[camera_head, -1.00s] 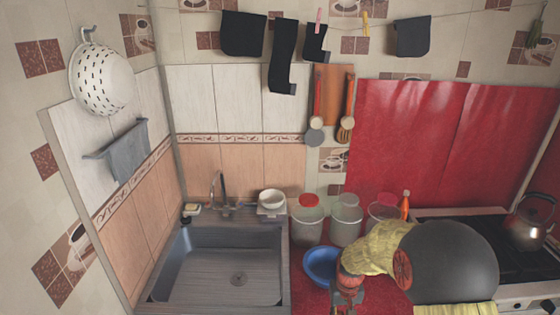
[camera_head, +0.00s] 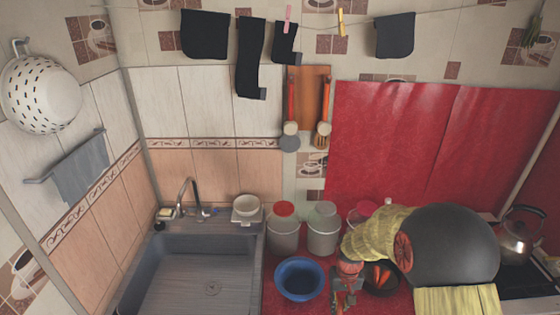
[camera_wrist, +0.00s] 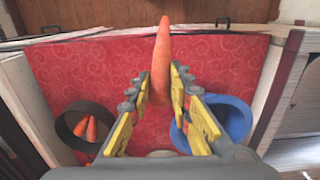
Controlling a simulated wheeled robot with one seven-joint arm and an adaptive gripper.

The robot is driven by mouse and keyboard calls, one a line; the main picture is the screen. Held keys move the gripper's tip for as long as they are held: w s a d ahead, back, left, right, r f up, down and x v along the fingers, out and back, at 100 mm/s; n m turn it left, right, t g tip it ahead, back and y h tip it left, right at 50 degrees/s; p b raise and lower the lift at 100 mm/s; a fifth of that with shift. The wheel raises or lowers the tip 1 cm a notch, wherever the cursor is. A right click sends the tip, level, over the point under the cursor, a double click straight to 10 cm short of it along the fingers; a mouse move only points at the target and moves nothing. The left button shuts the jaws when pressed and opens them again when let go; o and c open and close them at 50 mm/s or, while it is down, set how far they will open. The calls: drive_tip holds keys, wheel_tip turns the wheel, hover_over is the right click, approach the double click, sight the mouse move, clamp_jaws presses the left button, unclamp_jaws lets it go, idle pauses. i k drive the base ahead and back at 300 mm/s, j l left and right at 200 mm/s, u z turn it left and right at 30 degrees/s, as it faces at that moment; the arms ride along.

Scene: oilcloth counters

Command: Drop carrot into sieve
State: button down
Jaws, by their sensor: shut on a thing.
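My gripper (camera_wrist: 160,112) is shut on an orange carrot (camera_wrist: 162,55), which stands up between the yellow-padded fingers in the wrist view. In the head view my gripper (camera_head: 345,300) is low at the front of the red counter, and the held carrot is not clearly visible. A blue round bowl (camera_head: 300,279) is left of it; it also shows right of the fingers in the wrist view (camera_wrist: 237,122). A dark round container (camera_wrist: 66,125) holds more carrots (camera_wrist: 92,129). I cannot tell whether either is a sieve. A white perforated colander (camera_head: 42,95) hangs on the left wall.
A grey sink (camera_head: 200,285) is at the left. Lidded jars (camera_head: 284,235) stand behind the blue bowl. A kettle (camera_head: 520,235) is on the stove at the right. Bare red cloth (camera_wrist: 140,75) lies between the two round containers.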

sight(383, 282)
drive_tip(key=i+l, duration=0.25)
drive_tip(key=l, duration=0.15)
drive_tip(key=i+l, duration=0.25)
drive_tip(key=l, duration=0.15)
drive_tip(key=i+l, duration=0.25)
drive_tip(key=l, duration=0.15)
